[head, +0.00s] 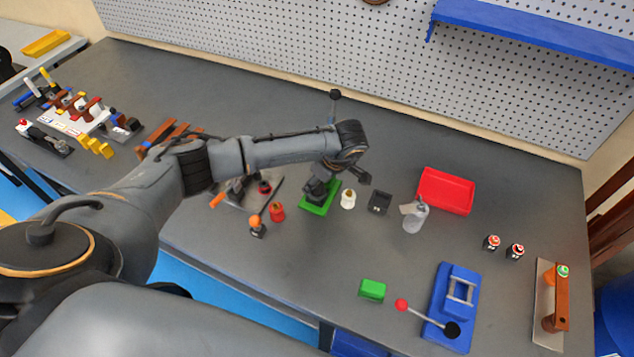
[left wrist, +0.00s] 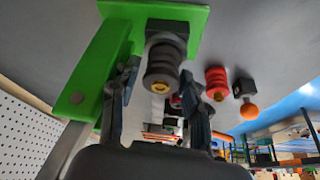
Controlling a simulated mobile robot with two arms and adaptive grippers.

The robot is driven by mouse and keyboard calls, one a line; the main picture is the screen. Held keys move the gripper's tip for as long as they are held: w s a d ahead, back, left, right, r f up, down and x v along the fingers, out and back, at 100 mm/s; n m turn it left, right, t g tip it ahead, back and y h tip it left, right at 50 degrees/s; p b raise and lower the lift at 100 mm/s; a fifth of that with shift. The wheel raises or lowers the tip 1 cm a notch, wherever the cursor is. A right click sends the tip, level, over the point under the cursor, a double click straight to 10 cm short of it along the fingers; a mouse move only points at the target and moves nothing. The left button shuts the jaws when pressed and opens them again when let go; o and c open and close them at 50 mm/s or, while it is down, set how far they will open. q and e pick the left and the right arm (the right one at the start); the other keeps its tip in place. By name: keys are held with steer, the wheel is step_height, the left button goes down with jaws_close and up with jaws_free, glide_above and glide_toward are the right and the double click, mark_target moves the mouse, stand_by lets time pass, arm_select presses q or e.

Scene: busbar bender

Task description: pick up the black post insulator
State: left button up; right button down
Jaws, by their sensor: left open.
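The black post insulator (left wrist: 163,66), ribbed with a yellow insert in its end, is near the green part (left wrist: 95,65) in the left wrist view. My left gripper (left wrist: 160,108) is open, its two fingers on either side of the insulator's line; whether they touch it cannot be told. In the head view my left gripper (head: 345,176) is above the green plate (head: 316,208), and the dark shape on that plate is partly hidden by the arm. My right gripper is not in view.
A red insulator (head: 277,211), an orange-knobbed piece (head: 256,224) and a white insulator (head: 348,199) stand close by. A black block (head: 380,202), a grey bottle (head: 415,217) and a red tray (head: 446,190) are to the right.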

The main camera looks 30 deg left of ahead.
arm_select(q)
jaws_close()
steer(key=shift+r, duration=0.1)
